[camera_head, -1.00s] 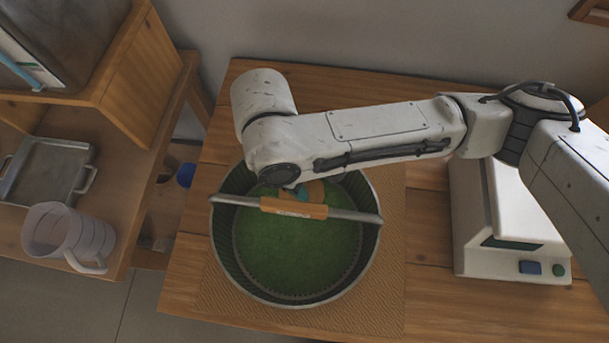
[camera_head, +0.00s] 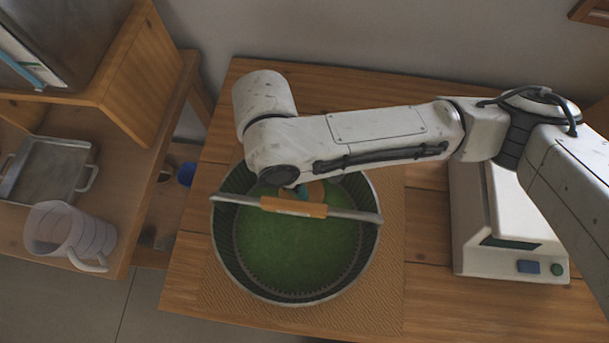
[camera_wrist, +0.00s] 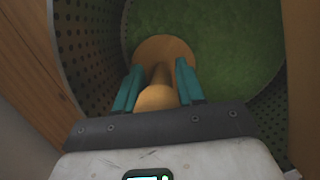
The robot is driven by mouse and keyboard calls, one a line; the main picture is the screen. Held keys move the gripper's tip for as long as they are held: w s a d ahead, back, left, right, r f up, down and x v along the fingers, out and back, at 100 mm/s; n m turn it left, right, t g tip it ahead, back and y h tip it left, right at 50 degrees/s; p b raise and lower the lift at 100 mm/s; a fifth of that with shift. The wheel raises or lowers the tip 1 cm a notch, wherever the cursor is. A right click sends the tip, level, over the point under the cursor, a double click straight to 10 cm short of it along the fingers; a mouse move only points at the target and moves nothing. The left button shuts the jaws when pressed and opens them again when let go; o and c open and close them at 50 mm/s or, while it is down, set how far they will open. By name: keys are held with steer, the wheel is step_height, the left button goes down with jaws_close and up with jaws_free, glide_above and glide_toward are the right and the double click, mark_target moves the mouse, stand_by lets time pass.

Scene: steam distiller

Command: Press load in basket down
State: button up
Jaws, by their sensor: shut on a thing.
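The round metal basket (camera_head: 228,262) stands on a woven mat, with a green load (camera_head: 300,248) spread across its inside. Its perforated wall (camera_wrist: 88,62) shows in the wrist view. A metal handle with an orange grip (camera_head: 294,207) spans the basket. My gripper (camera_wrist: 158,78) has teal fingers closed around the shaft of a wooden tamper (camera_wrist: 165,50). The tamper's round disc is over the green load near the basket's back wall; whether it touches the load I cannot tell. In the head view, the tamper (camera_head: 316,190) and fingers are mostly hidden behind my arm and the handle.
A white scale-like device (camera_head: 500,235) with blue and green buttons stands right of the basket. A clear jug (camera_head: 68,232) and metal tray (camera_head: 48,170) sit on a lower shelf at left. The woven mat (camera_head: 385,290) has bare room at the front right.

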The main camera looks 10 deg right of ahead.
steer(key=shift+s+f, duration=0.3)
steer(key=shift+f, duration=0.35)
steer(key=p+v, duration=0.2)
steer(key=d+p+v, duration=0.1)
steer(key=p+v, duration=0.2)
steer(key=shift+s+r, duration=0.15)
jaws_close()
step_height(320, 180, up, 12)
steer(key=p, duration=1.2)
steer(key=shift+r, duration=1.1)
